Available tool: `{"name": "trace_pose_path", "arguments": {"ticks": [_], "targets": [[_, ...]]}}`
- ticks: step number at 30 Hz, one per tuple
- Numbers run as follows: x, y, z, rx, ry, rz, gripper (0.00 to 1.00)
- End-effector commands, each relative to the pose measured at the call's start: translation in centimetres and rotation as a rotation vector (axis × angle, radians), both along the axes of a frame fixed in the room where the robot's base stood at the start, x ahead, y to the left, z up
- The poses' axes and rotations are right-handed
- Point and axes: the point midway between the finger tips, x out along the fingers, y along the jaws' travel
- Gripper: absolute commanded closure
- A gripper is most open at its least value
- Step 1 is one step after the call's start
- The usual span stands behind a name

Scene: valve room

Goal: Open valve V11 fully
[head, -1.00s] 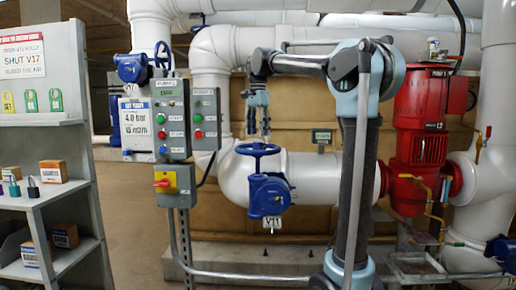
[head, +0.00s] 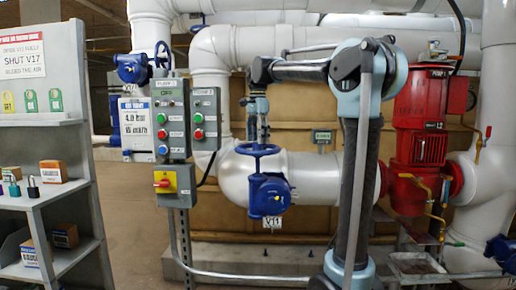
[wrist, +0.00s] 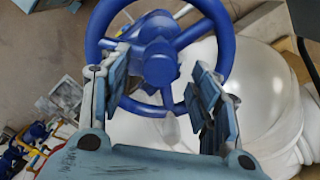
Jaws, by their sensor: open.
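Valve V11 has a blue handwheel (head: 258,150) on top of a blue gear body (head: 269,195), with a white V11 tag (head: 271,222) under it. It sits on the big white pipe. My gripper (head: 262,138) points down just above the handwheel. In the wrist view the blue handwheel (wrist: 222,62) with its hub and spokes fills the upper middle. I cannot tell whether the fingertips touch the spokes or rim.
A control panel (head: 204,118) with buttons and a yellow-and-red switch box (head: 175,186) stand left of the valve. A red pump (head: 420,140) is at the right. A grey shelf (head: 50,200) with padlocks and boxes is at far left.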

Motion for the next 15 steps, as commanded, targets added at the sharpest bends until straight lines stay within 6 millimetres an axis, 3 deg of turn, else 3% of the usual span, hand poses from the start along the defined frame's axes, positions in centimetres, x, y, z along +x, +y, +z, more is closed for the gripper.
{"name": "trace_pose_path", "arguments": {"ticks": [15], "targets": [[0.0,0.0,-3.3,0.000,0.000,0.000,0.43]]}}
